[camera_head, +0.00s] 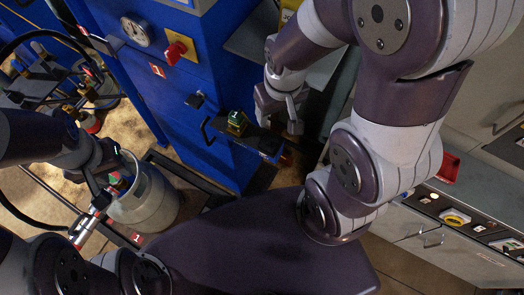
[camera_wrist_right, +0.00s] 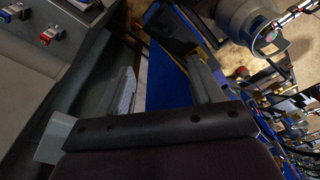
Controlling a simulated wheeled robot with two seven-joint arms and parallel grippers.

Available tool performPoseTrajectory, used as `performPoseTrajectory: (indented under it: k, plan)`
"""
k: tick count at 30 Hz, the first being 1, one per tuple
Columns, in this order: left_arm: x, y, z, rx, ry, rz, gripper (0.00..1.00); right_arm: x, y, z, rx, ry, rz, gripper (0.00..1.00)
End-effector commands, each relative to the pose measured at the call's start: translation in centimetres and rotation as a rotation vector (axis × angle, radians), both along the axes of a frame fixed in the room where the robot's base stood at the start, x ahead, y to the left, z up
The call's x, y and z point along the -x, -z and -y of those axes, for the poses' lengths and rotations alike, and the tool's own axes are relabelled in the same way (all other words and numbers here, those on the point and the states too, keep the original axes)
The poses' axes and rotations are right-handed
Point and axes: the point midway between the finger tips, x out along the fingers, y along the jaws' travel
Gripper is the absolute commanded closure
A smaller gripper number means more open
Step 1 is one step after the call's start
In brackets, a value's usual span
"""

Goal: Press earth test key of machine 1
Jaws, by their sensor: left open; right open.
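A tall blue machine (camera_head: 160,95) stands at the left centre of the head view. I cannot tell which part is the earth test key. My left gripper (camera_head: 110,182) is open at the left.
A grey gas cylinder (camera_head: 145,195) stands near my left gripper. Cables and fittings (camera_head: 75,90) crowd the far left. A grey console (camera_head: 470,220) with several buttons is at the right. A black handle (camera_head: 207,131) juts from the blue machine.

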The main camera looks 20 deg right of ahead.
Motion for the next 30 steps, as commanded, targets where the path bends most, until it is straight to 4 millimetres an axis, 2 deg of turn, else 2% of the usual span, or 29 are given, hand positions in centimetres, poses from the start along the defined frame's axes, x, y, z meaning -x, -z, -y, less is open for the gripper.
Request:
performPoseTrajectory:
  k: [1,5,6,30]
  plan:
    - [0.0,0.0,0.0,0.0,0.0,0.0,0.57,0.0,0.0,0.0,0.0,0.0,0.0,0.53]
    - [0.0,0.0,0.0,0.0,0.0,0.0,0.57,0.0,0.0,0.0,0.0,0.0,0.0,0.95]
    - [0.0,0.0,0.0,0.0,0.0,0.0,0.57,0.0,0.0,0.0,0.0,0.0,0.0,1.0]
    - [0.0,0.0,0.0,0.0,0.0,0.0,0.57,0.0,0.0,0.0,0.0,0.0,0.0,1.0]
